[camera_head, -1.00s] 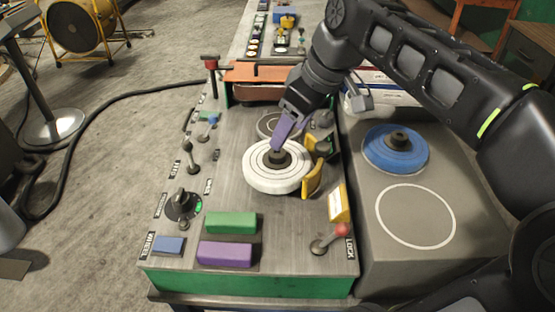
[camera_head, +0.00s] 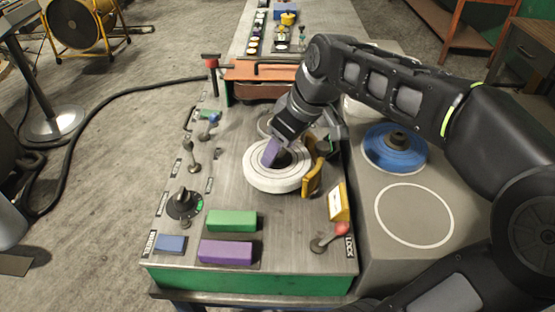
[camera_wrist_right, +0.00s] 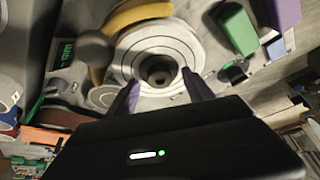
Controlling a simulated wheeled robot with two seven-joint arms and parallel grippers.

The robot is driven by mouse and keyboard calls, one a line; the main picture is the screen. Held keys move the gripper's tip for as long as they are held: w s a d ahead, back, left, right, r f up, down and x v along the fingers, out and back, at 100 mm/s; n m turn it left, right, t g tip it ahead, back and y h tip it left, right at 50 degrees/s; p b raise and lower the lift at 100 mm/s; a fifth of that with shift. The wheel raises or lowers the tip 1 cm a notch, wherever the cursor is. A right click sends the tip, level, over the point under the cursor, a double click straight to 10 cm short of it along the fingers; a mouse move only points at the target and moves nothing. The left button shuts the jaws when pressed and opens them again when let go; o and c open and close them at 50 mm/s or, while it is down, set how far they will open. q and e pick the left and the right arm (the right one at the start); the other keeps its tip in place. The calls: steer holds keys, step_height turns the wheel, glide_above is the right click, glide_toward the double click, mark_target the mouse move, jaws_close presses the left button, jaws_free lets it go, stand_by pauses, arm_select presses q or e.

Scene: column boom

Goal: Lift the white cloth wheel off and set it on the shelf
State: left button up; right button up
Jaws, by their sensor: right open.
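The white cloth wheel (camera_head: 273,178) lies flat on the machine's top, with a dark hub in its middle. It also shows in the right wrist view (camera_wrist_right: 192,45), with rings and a dark central hole. My right gripper (camera_head: 281,155) is just above the wheel's hub, its purple fingers pointing down. In the right wrist view the two fingers (camera_wrist_right: 160,92) are apart, with the hub between and beyond them and nothing held. Whether the fingers touch the hub I cannot tell. The grey shelf (camera_head: 370,262) is on the right, with an empty white circle marked on it. My left gripper is not seen.
A blue wheel (camera_head: 395,148) lies on the shelf behind the empty circle. Yellow guards (camera_head: 313,178) stand close to the white wheel's right side. A red-knobbed lock lever (camera_head: 330,239), a green block (camera_head: 232,220) and a purple block (camera_head: 226,250) are at the front.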

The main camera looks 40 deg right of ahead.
steer(key=shift+w+f, duration=0.1)
steer(key=shift+f, duration=0.2)
stand_by(0.4)
jaws_close()
stand_by(0.5)
